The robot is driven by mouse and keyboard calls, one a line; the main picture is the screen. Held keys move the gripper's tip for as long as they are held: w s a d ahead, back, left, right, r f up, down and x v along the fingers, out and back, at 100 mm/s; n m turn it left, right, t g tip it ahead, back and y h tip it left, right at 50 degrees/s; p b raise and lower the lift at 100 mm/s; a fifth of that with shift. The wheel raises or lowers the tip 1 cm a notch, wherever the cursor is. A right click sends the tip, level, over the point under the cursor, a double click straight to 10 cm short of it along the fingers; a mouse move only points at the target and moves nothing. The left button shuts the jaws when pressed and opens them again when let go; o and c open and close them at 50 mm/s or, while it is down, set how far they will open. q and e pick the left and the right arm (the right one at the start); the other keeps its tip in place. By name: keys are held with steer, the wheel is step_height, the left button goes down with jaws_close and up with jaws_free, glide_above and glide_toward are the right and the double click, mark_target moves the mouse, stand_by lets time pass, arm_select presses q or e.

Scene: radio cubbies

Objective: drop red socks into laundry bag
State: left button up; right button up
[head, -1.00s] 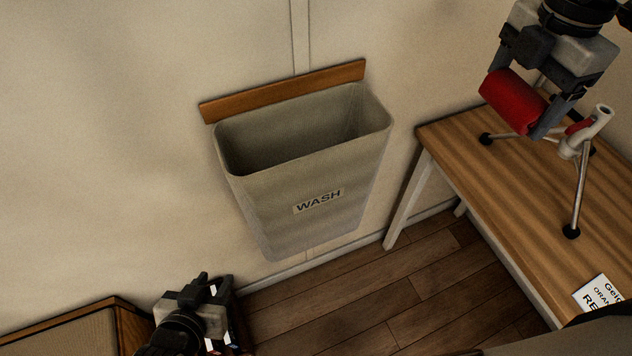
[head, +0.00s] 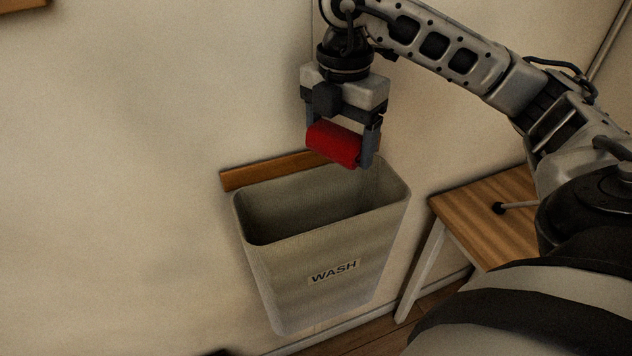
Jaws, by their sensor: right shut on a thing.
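The red socks (head: 334,143) are a rolled red bundle held between the fingers of my right gripper (head: 340,145). The gripper points down and is shut on them. The grey laundry bag (head: 328,262), marked WASH, hangs on the wall below, with its wide mouth open upward. In the picture the bundle overlaps the back rim area of the bag, at its right half. It appears above the opening; the exact height is hard to tell. The inside of the bag that shows looks empty, and its bottom is hidden. My left gripper is out of view.
A wooden board (head: 270,171) is fixed to the wall behind the bag. A wooden table (head: 486,215) with pale legs stands at the right, partly hidden by my right arm. A thin stand leg (head: 519,205) with a dark foot rests on it.

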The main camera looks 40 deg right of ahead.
step_height(320, 180, down, 4)
steer(key=b, duration=0.3)
steer(key=shift+a+f, duration=0.1)
steer(key=shift+f, duration=0.25)
steer(key=o, duration=1)
step_height(320, 180, up, 15)
steer(key=p, duration=0.6)
steer(key=shift+w+p, duration=0.1)
steer(key=shift+p, duration=0.3)
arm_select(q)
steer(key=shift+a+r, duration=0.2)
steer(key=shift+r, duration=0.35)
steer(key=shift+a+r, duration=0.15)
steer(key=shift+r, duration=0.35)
arm_select(e)
steer(key=shift+r, duration=0.5)
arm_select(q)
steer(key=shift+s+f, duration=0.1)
